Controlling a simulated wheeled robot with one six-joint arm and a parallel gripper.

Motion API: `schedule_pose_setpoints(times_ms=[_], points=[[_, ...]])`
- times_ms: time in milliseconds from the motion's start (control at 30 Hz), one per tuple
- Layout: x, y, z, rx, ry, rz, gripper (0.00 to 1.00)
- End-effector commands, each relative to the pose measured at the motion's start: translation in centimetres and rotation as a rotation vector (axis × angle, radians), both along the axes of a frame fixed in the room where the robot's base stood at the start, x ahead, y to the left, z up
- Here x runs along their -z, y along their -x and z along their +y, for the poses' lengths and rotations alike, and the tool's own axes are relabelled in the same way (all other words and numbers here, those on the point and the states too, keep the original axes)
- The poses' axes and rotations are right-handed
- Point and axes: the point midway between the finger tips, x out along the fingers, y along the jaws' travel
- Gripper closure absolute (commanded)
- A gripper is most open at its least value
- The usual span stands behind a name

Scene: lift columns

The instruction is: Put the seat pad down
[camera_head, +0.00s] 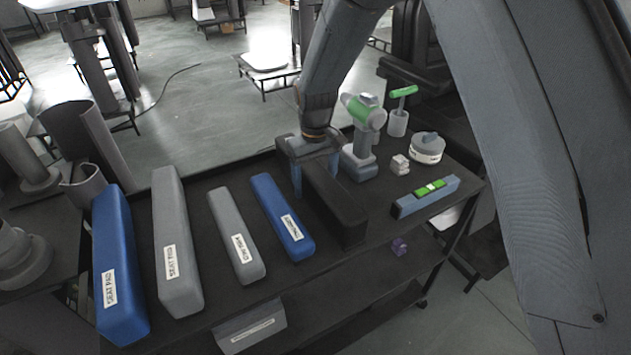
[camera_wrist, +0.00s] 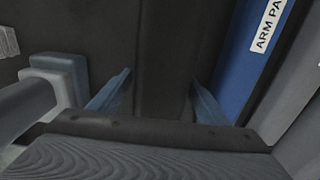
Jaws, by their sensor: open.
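My gripper (camera_head: 315,178) is open, with its two fingers on either side of a long black pad (camera_head: 342,212) lying on the dark cart top (camera_head: 225,178). In the wrist view my gripper (camera_wrist: 158,98) has the black pad (camera_wrist: 166,45) between its fingers, with a gap on each side. No label shows on the black pad. A blue pad (camera_head: 118,240) and a longer grey pad (camera_head: 174,220), both labelled SEAT PAD, lie to the left. A shorter grey pad (camera_head: 233,222) and a shorter blue pad (camera_head: 275,205) lie between; the blue one reads ARM PA in the wrist view (camera_wrist: 240,60).
Right of the black pad stand a grey-green drill-like tool (camera_head: 362,115), a cup with a green-handled tool (camera_head: 398,122), a round tin (camera_head: 427,150), small light blocks (camera_head: 400,164) and a blue-grey level (camera_head: 424,197). A grey bin (camera_head: 250,328) sits below.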

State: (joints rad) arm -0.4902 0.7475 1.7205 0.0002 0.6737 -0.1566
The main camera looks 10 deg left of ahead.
Motion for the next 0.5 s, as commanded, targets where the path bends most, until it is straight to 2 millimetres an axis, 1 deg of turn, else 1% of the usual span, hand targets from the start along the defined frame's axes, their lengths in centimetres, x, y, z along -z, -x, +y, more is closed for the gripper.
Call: schedule_pose_setpoints(times_ms=[167, 267, 367, 500], points=[[-0.7, -0.1, 0.0, 0.000, -0.002, -0.002, 0.30], [-1.8, -0.1, 0.1, 0.000, -0.002, -0.004, 0.30], [-3.6, -0.2, 0.1, 0.000, -0.003, -0.005, 0.30], [-6.6, -0.2, 0.1, 0.000, -0.003, -0.005, 0.30]])
